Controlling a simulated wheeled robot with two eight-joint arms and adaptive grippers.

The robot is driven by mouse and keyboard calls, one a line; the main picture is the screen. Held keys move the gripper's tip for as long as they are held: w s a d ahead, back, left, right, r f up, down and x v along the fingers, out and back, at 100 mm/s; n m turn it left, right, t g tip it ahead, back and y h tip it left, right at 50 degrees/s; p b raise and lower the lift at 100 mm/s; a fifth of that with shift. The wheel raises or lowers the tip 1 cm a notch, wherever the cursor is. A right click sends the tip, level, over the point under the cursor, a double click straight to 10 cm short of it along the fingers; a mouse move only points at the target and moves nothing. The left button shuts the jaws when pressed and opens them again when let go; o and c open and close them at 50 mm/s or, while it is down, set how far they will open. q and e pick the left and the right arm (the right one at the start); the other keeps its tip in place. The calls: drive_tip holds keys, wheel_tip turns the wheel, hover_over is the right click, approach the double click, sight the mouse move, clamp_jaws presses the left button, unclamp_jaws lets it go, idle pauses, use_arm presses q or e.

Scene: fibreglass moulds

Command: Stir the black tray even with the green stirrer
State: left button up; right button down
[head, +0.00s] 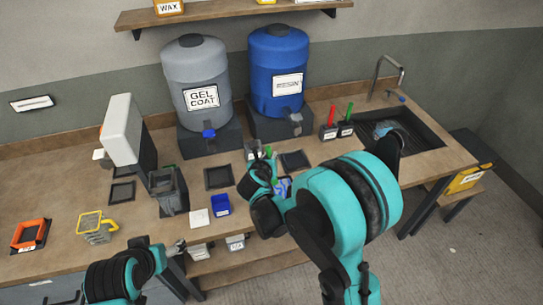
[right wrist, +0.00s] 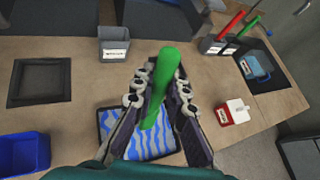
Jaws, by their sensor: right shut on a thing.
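The green stirrer (right wrist: 160,85) is held between the fingers of my right gripper (right wrist: 160,100), which is shut on it. Its lower end lies over the black tray (right wrist: 103,122); I cannot tell how deep it reaches. The tray holds blue and white wavy streaks, not one even colour. In the head view my right gripper (head: 262,175) and arm hide most of the tray, and a bit of blue shows beside the gripper. My left gripper (head: 175,246) is low at the table's front edge, away from the tray; its fingers are too small to read.
A grey cup (right wrist: 114,44) stands behind the tray. A blue bin (head: 220,204) and white tile (head: 199,218) lie left of it. A red box (right wrist: 233,113) sits to its right. Red and green sticks (head: 349,112) stand in holders near the sink (head: 425,140).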

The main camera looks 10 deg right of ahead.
wheel_tip(320, 180, down, 7)
drive_tip(key=b, duration=0.5)
drive_tip(key=shift+s+b, duration=0.15)
drive_tip(key=shift+b, duration=0.25)
